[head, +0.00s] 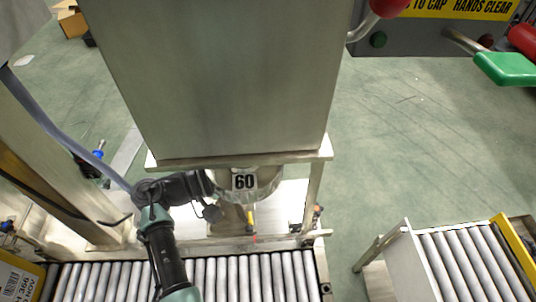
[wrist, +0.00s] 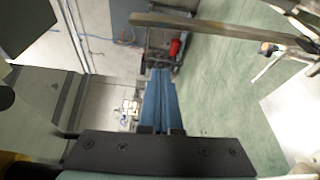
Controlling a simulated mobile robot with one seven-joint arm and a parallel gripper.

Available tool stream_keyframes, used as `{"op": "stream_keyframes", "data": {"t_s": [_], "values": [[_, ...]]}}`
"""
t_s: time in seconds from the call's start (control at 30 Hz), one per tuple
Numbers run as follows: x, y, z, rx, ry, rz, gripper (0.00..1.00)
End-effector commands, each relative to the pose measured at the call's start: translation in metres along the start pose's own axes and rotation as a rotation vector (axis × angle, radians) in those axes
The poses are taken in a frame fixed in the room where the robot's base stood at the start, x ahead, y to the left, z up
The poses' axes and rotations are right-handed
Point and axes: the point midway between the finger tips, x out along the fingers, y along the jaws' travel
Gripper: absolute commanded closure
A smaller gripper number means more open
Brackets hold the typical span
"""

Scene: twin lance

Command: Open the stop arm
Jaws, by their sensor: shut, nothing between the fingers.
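No part can be picked out with certainty as the stop arm. A small yellow piece with a red end (head: 251,218) stands below the column marked 60 (head: 245,182) in the head view; I cannot tell whether it belongs to the stop arm. My gripper (head: 212,213) is beside that column, to its left, partly hidden by my wrist. In the wrist view my gripper's blue fingers (wrist: 160,72) are together with nothing between them. A long brownish bar (wrist: 220,28) crosses beyond the fingertips, apart from them as far as I can tell.
A large metal housing (head: 215,80) hangs over the work area. A roller conveyor (head: 230,278) runs along the front, another (head: 465,265) at right. A green-handled lever (head: 505,68) and red knob (head: 388,6) are upper right. Open green floor (head: 415,150) lies between.

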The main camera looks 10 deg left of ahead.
Motion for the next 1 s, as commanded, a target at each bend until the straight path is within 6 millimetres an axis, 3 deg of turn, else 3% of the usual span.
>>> {"op": "stream_keyframes", "data": {"t_s": [0.33, 0.6, 1.0], "values": [[0.078, -0.002, 0.001, 0.001, -0.005, 0.000, 1.00], [0.063, 0.000, 0.030, 0.000, 0.000, 0.000, 1.00], [0.060, 0.000, 0.038, 0.000, -0.001, 0.000, 1.00]]}}
